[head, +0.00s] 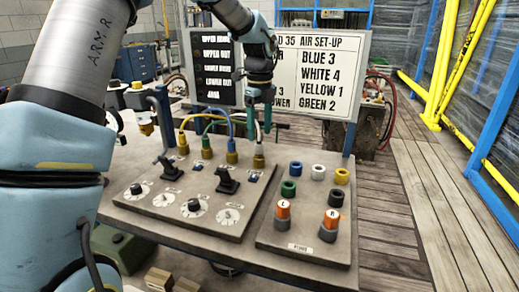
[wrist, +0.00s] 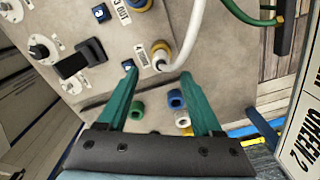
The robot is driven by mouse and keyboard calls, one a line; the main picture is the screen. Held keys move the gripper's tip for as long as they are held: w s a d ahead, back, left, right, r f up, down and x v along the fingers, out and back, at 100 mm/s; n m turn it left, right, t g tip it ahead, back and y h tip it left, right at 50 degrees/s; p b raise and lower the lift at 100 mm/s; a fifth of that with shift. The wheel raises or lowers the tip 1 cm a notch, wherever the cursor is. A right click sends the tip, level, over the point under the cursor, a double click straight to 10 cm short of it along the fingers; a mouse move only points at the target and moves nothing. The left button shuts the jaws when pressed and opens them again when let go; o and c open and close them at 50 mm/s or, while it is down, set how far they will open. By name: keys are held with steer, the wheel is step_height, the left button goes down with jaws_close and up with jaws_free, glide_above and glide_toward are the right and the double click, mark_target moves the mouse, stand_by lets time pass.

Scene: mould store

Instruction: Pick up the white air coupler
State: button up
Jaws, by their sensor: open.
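A loose white coupler (head: 318,172) stands upright on the right-hand plate, between a blue coupler (head: 296,168) and a yellow one (head: 341,175). In the wrist view the white coupler (wrist: 183,118) shows partly, close by my right finger. My gripper (head: 261,127) is open and empty, with green fingers pointing down above the back right of the control panel. In the wrist view its fingertips (wrist: 157,75) stand apart on either side of the end of a white hose (wrist: 188,35), which meets a yellow-ringed fitting (wrist: 160,50). I cannot tell whether the fingers touch it.
The control panel (head: 150,215) carries knobs, switches and other hosed fittings. The right plate (head: 275,238) also holds green, blue and black couplers and two orange-topped pieces marked L and R. A sign (head: 325,75) stands behind, listing "WHITE 4".

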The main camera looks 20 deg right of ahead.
mark_target(259, 141)
steer(key=shift+w+f+p, duration=0.2)
steer(key=shift+f+p, duration=0.75)
steer(key=shift+f, duration=1.85)
jaws_close()
